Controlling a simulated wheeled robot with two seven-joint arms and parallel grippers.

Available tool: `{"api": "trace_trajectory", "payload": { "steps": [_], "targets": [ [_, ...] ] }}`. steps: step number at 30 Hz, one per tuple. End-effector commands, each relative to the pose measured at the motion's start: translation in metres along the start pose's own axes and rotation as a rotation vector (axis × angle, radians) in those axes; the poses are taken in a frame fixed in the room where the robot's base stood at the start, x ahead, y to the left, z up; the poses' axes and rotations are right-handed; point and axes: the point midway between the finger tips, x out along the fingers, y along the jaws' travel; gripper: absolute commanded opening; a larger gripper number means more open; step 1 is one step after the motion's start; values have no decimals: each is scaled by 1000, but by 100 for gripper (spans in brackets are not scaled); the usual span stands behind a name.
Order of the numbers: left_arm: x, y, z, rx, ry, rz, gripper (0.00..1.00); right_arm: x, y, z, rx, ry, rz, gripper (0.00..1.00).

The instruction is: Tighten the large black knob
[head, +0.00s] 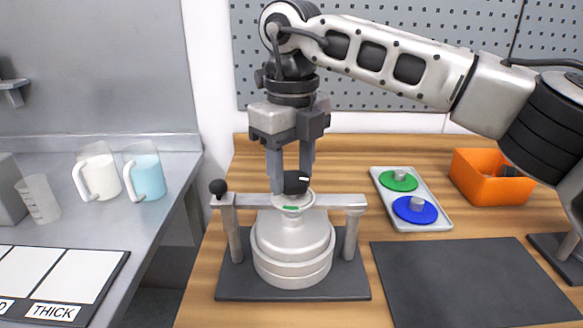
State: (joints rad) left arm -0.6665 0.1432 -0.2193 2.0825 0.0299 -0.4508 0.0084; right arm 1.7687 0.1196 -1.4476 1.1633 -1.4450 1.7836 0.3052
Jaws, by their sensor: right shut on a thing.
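The large black knob (296,183) sits on top of the metal drum fixture, at the middle of its crossbar (335,201). A white mark shows on the knob's side. My right gripper (291,180) points straight down over the fixture and is shut on the knob, one finger on each side. The grey drum body (292,248) stands below the crossbar on a dark base plate (236,284). A green mark shows on the disc just under the knob. A smaller black ball knob (218,187) is at the crossbar's left end. My left gripper is not in view.
A grey tray (433,223) with a green disc (398,180) and a blue disc (415,209) lies right of the fixture. An orange bin (487,177) stands behind a dark mat (470,280). Cups and a beaker (38,198) stand on the left bench.

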Motion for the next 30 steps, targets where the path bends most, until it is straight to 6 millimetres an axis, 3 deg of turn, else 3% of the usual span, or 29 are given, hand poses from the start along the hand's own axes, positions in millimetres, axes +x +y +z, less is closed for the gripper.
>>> {"api": "trace_trajectory", "payload": {
  "steps": [14, 15, 17, 30],
  "targets": [
    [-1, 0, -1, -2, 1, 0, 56, -6, -1, 1, 18, -10, -2, 22],
    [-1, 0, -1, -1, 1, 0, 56, -6, -1, 1, 18, -10, -2, 50],
    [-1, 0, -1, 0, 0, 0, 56, -6, -1, 0, 18, -9, -2, 67],
    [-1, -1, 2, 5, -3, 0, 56, -4, 0, 0, 15, -4, 0, 67]
  ]
}}
